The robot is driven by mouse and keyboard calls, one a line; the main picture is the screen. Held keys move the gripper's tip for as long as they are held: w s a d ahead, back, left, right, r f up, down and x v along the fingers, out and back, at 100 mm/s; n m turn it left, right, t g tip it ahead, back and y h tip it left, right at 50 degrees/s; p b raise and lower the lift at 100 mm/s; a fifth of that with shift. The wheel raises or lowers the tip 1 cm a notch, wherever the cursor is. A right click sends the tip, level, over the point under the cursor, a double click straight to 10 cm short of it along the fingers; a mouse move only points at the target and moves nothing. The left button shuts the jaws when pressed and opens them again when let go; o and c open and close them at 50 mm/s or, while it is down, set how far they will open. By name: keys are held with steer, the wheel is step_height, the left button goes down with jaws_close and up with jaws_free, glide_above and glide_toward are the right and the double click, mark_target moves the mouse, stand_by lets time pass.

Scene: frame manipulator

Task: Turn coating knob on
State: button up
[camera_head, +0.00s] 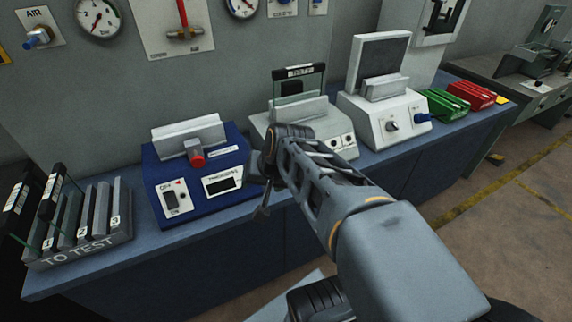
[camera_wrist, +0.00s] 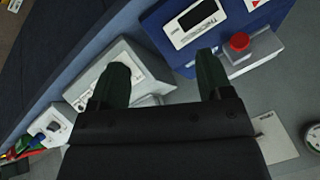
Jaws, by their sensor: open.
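No label that reads "coating" is legible, so I cannot tell for sure which knob is the coating knob. The white machine (camera_head: 365,112) at the right of the bench has a round dial knob (camera_head: 392,126) and a blue knob (camera_head: 423,117) on its front. In the wrist view this machine shows small at the lower left, with its dial knob (camera_wrist: 39,137). My gripper (camera_wrist: 162,75) is open and empty, its two dark fingers spread apart. In the head view it hangs in front of the blue device and the middle white tester, left of the knobs.
The blue device (camera_head: 187,205) has a red knob (camera_head: 197,158) and a switch. The middle white tester (camera_head: 340,145) is partly hidden by my arm. A rack (camera_head: 85,245) stands at left; green (camera_head: 442,104) and red blocks (camera_head: 473,95) lie at right. Wall gauges hang behind.

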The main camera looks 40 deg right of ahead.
steer(key=w+d+f+m+t+h+b, duration=0.1)
steer(key=w+d+f+m+t+b, duration=0.2)
steer(key=d+m, duration=0.45)
steer(key=d+f+m+t+h+b, duration=0.1)
steer(key=d+f+m+b, duration=0.3)
steer(key=d, duration=0.6)
steer(key=shift+m, duration=0.85)
steer(key=b+x, duration=0.1)
steer(key=x, duration=0.2)
steer(key=r+b+x, duration=0.1)
steer(key=x, duration=0.3)
steer(key=w+d+x, duration=0.1)
steer(key=x, duration=0.3)
steer(key=shift+r+b, duration=0.2)
steer(key=shift+b, duration=0.2)
steer(key=shift+w+f+h, duration=0.3)
steer(key=shift+w+f, duration=0.2)
steer(key=shift+w, duration=0.15)
steer(key=c, duration=0.9)
